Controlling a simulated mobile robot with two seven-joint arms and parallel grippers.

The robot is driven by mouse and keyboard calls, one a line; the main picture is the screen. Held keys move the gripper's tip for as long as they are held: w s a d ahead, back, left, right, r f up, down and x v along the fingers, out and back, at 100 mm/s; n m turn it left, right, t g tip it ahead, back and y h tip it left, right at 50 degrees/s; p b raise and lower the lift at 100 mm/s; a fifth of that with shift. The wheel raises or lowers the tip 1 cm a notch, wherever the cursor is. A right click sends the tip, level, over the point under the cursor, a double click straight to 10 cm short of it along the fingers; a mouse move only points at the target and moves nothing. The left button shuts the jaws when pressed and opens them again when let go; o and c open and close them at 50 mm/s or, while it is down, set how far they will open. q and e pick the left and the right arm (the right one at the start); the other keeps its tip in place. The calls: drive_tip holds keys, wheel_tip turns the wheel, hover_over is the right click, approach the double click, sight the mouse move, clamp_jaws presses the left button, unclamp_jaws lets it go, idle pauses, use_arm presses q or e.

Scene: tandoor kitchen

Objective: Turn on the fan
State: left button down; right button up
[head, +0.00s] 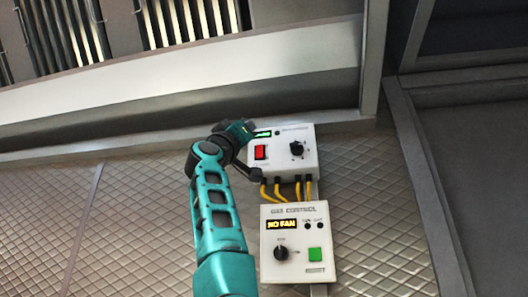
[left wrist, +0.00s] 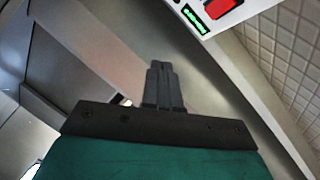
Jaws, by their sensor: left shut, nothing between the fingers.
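The upper control box (head: 303,165) is white and fixed to the tiled wall under the hood. It has a red rocker switch (head: 261,152), a small lit green display (head: 262,134) and a black knob (head: 297,149). In the left wrist view, the red switch (left wrist: 222,8) and green display (left wrist: 193,17) show at the top right. My left gripper (left wrist: 164,83) is shut and empty. In the head view, its hand (head: 238,131) is at the box's upper left, and I cannot tell if it touches. My right gripper is not in view.
Below, a gas control box (head: 316,278) has a yellow display reading "NO FAN" (head: 281,225), a black knob (head: 281,253) and a green button (head: 315,254). Yellow cables (head: 309,190) join the boxes. The metal hood (head: 180,84) overhangs above. A grey frame (head: 425,190) stands at right.

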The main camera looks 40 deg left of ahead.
sight(256, 145)
use_arm(q)
drive_tip(key=shift+s, duration=0.2)
drive_tip(key=w+a+p, duration=0.1)
drive_tip(key=w+p, duration=0.1)
drive_tip(key=w+a+p, duration=0.2)
drive_tip(key=w+p, duration=0.1)
drive_tip(key=w+a+r+p, duration=0.1)
drive_tip(key=w+p, duration=0.1)
drive_tip(key=shift+w+a, duration=0.15)
drive_tip(key=shift+w, duration=0.25)
drive_tip(key=shift+y, duration=0.3)
idle(0.3)
drive_tip(key=shift+w+r, duration=0.1)
idle(1.2)
drive_tip(key=shift+w+a, duration=0.2)
drive_tip(key=shift+w, duration=0.05)
drive_tip(key=shift+w, duration=0.3)
idle(0.8)
drive_tip(key=shift+s, duration=0.1)
